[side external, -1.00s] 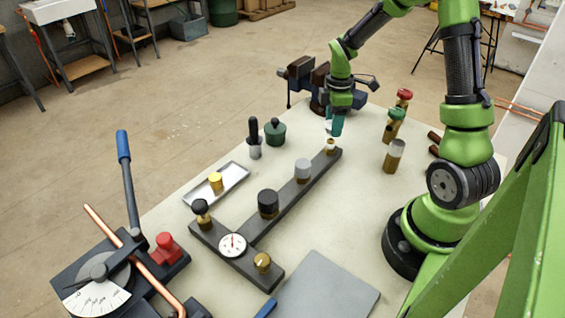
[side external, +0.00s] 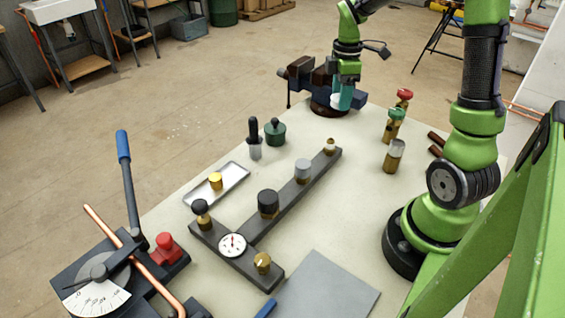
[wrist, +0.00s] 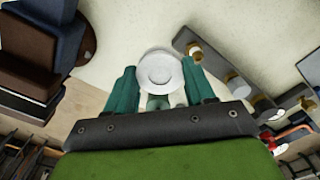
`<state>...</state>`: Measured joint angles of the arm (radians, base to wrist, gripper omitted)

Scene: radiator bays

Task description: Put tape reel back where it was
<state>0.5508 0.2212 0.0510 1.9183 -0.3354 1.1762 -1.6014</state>
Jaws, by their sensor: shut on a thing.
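The tape reel (wrist: 160,70) is a white round disc in the wrist view, between the two teal fingers of my gripper (wrist: 162,88). My gripper is shut on it. In the side view my gripper (side external: 341,98) is at the far end of the table, in front of the vise, and a small part of the white reel (side external: 336,100) shows at the fingertips. The reel appears held above the table top; its exact height is hard to tell.
The vise (side external: 318,88) stands close behind my gripper. The dark T-shaped manifold (side external: 285,198) with several knobs lies nearer. Valves with red (side external: 404,96) and green (side external: 396,115) caps stand to the right. A dark green pot (side external: 275,132) stands left. Bare table lies between these.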

